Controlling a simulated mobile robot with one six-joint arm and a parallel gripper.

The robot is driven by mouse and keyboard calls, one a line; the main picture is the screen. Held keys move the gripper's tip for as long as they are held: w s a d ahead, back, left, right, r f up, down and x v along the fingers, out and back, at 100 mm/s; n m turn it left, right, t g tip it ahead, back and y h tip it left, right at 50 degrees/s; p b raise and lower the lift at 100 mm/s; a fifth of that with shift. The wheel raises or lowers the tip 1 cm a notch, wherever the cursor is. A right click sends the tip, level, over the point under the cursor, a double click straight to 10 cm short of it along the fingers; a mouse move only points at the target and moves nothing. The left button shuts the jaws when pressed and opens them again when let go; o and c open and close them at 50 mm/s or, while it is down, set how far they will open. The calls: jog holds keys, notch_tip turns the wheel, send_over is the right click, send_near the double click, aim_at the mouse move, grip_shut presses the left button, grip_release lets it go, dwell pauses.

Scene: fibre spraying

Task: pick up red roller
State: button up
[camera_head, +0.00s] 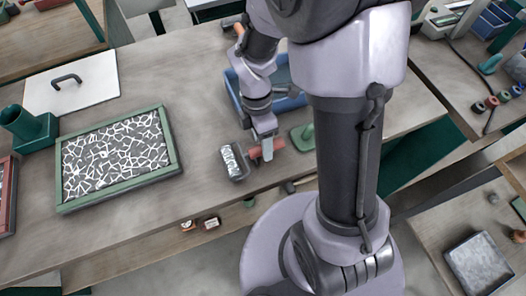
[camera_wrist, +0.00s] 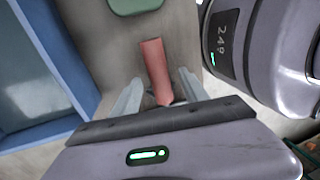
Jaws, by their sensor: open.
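The red roller's handle (camera_head: 278,145) lies on the table in the middle of the head view, beside a dark piece with a pale, mottled top (camera_head: 236,162); I cannot tell whether the two are joined. In the wrist view the red handle (camera_wrist: 155,66) lies lengthwise between the fingers. My gripper (camera_head: 266,148) is over the handle, and a finger hides part of it. In the wrist view my gripper (camera_wrist: 159,80) is open, with one pale finger on each side of the handle and gaps between. The handle's near end is partly hidden by the gripper body.
A blue bin (camera_head: 233,92) stands just behind the gripper and fills the left of the wrist view. A green tool (camera_head: 303,136) stands right of the handle. A green-framed tray (camera_head: 117,158) with a white-crack pattern lies left. Table between tray and roller is clear.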

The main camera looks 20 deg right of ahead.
jog(key=shift+s+f, duration=0.1)
jog(key=shift+f, duration=0.65)
jog(key=shift+r, duration=0.15)
jog(key=shift+c, duration=0.2)
grip_shut()
jog(key=shift+r, duration=0.1)
